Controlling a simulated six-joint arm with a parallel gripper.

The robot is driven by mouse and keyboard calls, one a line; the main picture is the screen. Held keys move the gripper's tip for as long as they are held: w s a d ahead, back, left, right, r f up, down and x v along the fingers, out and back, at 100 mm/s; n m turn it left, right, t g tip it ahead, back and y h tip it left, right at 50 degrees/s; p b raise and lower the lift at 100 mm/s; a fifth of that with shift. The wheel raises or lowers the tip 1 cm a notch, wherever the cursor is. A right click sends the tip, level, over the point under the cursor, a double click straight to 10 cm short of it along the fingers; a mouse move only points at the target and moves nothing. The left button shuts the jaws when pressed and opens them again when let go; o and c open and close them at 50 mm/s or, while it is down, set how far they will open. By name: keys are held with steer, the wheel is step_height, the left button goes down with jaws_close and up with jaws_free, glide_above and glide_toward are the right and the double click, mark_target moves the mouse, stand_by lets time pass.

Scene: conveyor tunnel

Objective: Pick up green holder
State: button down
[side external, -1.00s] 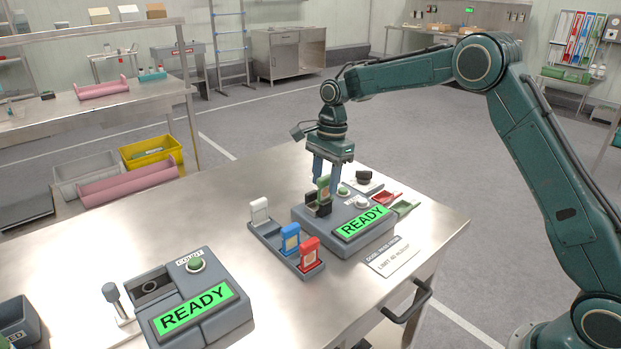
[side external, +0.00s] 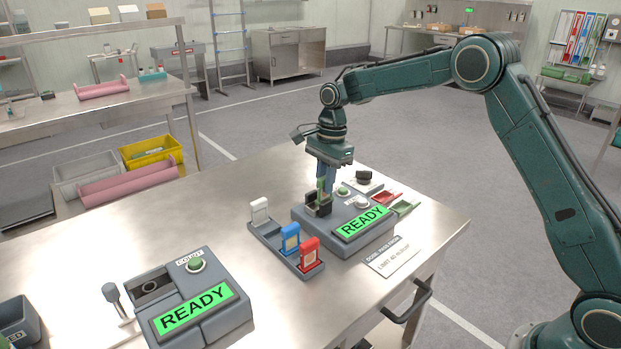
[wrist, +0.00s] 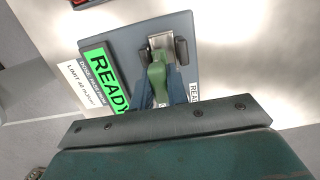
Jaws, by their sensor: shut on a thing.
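The green holder (side external: 321,187) stands upright in the black slot (side external: 317,207) on top of the grey device with a green READY screen. My gripper (side external: 325,186) points down over it, with its fingers shut on the holder's upper part. In the wrist view the green holder (wrist: 158,77) shows between my gripper's blue fingers (wrist: 163,92). Its lower part is hidden by the slot and the fingers.
A grey rack (side external: 268,233) beside the device holds a white, a blue (side external: 290,238) and a red holder (side external: 309,251). Red (side external: 385,197) and green trays (side external: 405,207) lie right of the device. Another READY device (side external: 196,308) stands at the front left. The table's back left is clear.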

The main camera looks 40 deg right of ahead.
steer(key=shift+r, duration=5)
steer(key=shift+f, duration=0.1)
steer(key=shift+w+a+f, duration=0.15)
steer(key=shift+a+f, duration=0.1)
steer(key=shift+f, duration=0.75)
steer(key=shift+w+a+f, duration=0.1)
steer(key=shift+a+f, duration=0.15)
steer(key=shift+f, duration=0.75)
steer(key=shift+w+a+f, duration=0.15)
steer(key=shift+a+f, duration=0.1)
steer(key=shift+f, duration=0.75)
steer(key=shift+f, duration=0.25)
steer(key=shift+f, duration=2.4)
steer(key=c, duration=1.3)
jaws_free()
